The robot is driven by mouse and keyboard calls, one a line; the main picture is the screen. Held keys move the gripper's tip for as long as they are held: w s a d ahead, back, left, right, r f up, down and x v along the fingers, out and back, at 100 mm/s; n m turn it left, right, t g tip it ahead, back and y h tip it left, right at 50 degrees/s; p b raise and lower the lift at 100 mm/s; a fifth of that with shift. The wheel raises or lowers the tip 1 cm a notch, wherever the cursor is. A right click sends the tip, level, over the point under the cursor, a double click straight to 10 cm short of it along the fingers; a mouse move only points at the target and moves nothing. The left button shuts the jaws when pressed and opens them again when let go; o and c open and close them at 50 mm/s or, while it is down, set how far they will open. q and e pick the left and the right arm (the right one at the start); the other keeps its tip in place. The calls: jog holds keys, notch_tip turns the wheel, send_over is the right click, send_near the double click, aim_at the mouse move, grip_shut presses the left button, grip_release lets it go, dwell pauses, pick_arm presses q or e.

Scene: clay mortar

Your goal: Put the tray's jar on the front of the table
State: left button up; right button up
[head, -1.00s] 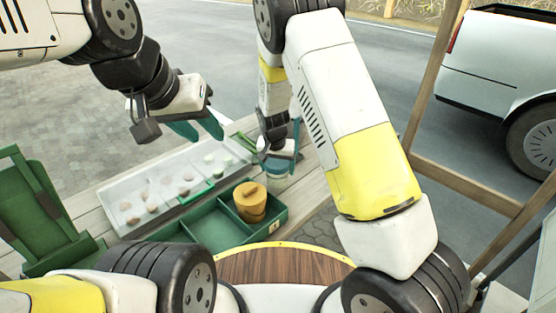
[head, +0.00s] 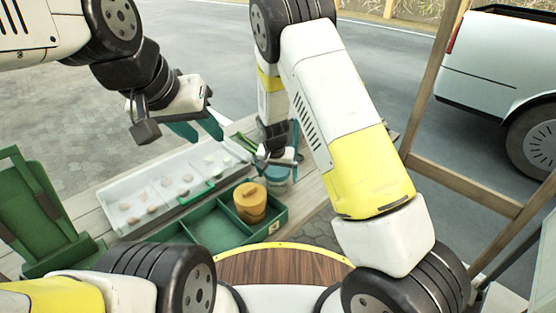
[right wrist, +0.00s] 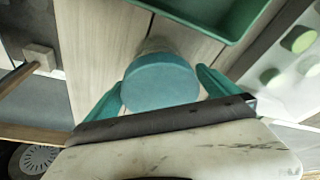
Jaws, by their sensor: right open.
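An orange lidded jar (head: 250,202) stands upright in a compartment of the green tray (head: 222,229). A second jar with a teal lid (head: 277,173) stands on the wooden table (head: 308,192), just beyond the tray's right end. In the right wrist view its round teal lid (right wrist: 160,82) lies between my right gripper's fingers. My right gripper (head: 278,155) is open around or just above this lid; I cannot tell whether the fingers touch it. My left gripper (head: 198,130) is open and empty, above the far side of the white sectioned box.
The white sectioned box (head: 125,222) holds several small lumps and lies beyond the green tray. A green chair-like object (head: 40,215) stands at the left. A wooden frame post (head: 428,85) rises at the right. Bare table shows right of the teal-lidded jar.

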jog(key=v, duration=1.1)
jog(key=shift+r, duration=0.25)
jog(key=s+d+r+n+t+y, duration=0.1)
jog(key=s+d+r+y, duration=0.1)
jog(key=s+d+r, duration=0.75)
jog(key=s+d+r+n+t+y, duration=0.1)
jog(key=s+d+r, duration=0.3)
jog(key=s+r, duration=0.55)
jog(key=s+d+r+t, duration=0.1)
jog(key=s+d+r, duration=0.1)
jog(key=s+r, duration=0.2)
jog(key=shift+s+r+n, duration=0.2)
jog(key=shift+s+n, duration=0.2)
jog(key=shift+s, duration=0.5)
